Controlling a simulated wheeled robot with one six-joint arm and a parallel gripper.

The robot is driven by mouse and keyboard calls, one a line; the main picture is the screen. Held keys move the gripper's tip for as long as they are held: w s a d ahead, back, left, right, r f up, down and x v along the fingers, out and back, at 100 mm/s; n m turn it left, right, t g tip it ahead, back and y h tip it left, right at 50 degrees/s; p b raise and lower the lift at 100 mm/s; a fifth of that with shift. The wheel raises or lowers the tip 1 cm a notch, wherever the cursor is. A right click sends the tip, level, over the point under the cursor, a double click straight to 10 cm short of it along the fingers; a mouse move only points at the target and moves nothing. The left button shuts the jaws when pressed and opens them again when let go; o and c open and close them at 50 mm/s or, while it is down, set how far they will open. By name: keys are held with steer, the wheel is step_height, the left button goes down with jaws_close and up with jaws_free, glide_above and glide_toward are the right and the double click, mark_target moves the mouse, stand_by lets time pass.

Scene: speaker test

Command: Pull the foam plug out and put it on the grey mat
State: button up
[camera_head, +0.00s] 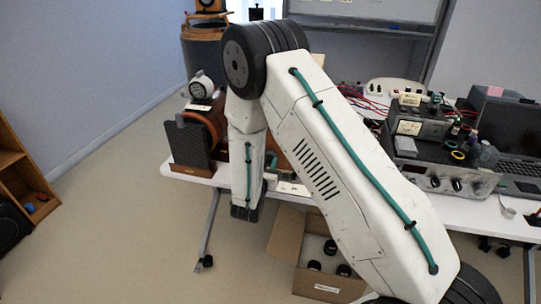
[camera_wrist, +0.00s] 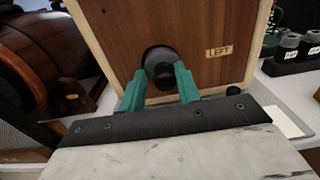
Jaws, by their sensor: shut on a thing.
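The foam plug (camera_wrist: 162,72) is a dark round piece at the dark round hole in the front of a brown wooden speaker cabinet (camera_wrist: 115,38) labelled "LEFT". How deep it sits in the hole cannot be told. My gripper (camera_wrist: 159,77) has green fingers, one on each side of the plug, and is shut on it. In the head view my arm hides the gripper, the plug and most of this cabinet. A pale grey flat piece (camera_wrist: 287,122) lies on the table right of the cabinet in the wrist view; I cannot tell whether it is the grey mat.
A large round reddish-brown wooden body (camera_wrist: 40,55) stands close on the left. Small dark jars (camera_wrist: 290,48) stand at the right. In the head view, electronic devices (camera_head: 440,170) and a laptop (camera_head: 512,135) crowd the table's right side. An open cardboard box (camera_head: 288,235) stands below the table.

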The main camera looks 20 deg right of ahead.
steer(key=shift+v, duration=3.6)
jaws_close()
